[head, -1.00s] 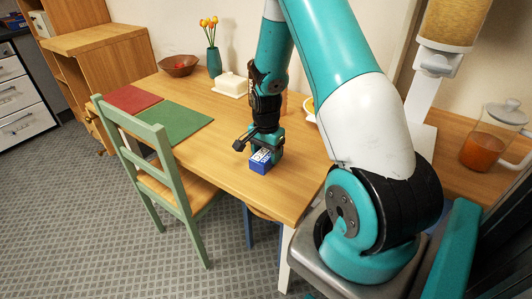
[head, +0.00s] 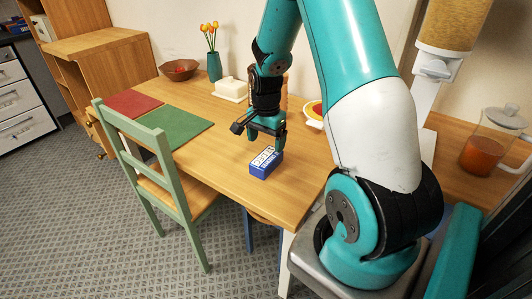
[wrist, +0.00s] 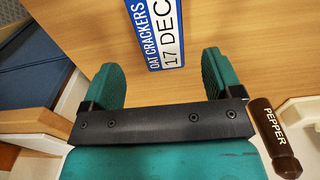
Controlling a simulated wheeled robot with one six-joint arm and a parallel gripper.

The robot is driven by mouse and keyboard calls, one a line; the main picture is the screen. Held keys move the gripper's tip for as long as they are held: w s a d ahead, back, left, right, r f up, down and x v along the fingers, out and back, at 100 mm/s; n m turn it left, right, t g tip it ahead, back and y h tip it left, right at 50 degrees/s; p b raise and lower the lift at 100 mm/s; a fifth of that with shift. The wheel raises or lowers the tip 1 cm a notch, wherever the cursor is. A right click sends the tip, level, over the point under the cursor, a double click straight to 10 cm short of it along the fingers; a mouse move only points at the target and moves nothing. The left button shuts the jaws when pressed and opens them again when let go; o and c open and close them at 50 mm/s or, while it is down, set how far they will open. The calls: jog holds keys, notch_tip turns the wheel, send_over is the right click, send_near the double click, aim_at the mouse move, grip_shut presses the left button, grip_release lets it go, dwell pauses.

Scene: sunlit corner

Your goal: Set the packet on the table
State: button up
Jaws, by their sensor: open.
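The packet (head: 265,162) is a small blue and white box lying on the wooden table (head: 225,170) near its front edge. In the wrist view the packet (wrist: 158,35) shows the words "OAT CRACKERS" and "17 DEC", and its far end is cut off by the frame. My gripper (head: 266,133) is above and just behind the packet, apart from it. In the wrist view my gripper (wrist: 160,75) has its two teal fingers spread wide with nothing held between them.
A pepper mill (wrist: 272,135) stands close to my gripper in the wrist view. A white butter dish (head: 231,89), a teal vase of tulips (head: 214,66) and a bowl (head: 180,69) stand farther back. Green (head: 177,130) and red (head: 130,106) mats lie left. A green chair (head: 165,170) stands at the front.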

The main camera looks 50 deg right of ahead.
aim_at(266, 157)
jog(key=s+a+r+n+t+y, duration=0.1)
jog(key=s+a+r+n, duration=0.1)
jog(key=a+r+n, duration=0.65)
jog(key=s+a+r+n+y, duration=0.1)
jog(key=a+r+n, duration=0.35)
jog(key=a, duration=0.75)
jog(key=s+a+r+n+y, duration=0.1)
jog(key=s+a+r+n, duration=0.2)
jog(key=s+a+n, duration=0.2)
jog(key=s+a+r+n+g+y, duration=0.1)
jog(key=s+a+r+n, duration=0.2)
jog(key=s+a+n, duration=0.2)
jog(key=s+a, duration=0.2)
jog(key=s, duration=0.2)
jog(key=shift+s+n, duration=0.3)
jog(key=shift+s, duration=0.05)
jog(key=shift+r, duration=0.15)
notch_tip(266, 157, up, 3)
jog(key=p, duration=0.3)
jog(key=shift+r, duration=0.15)
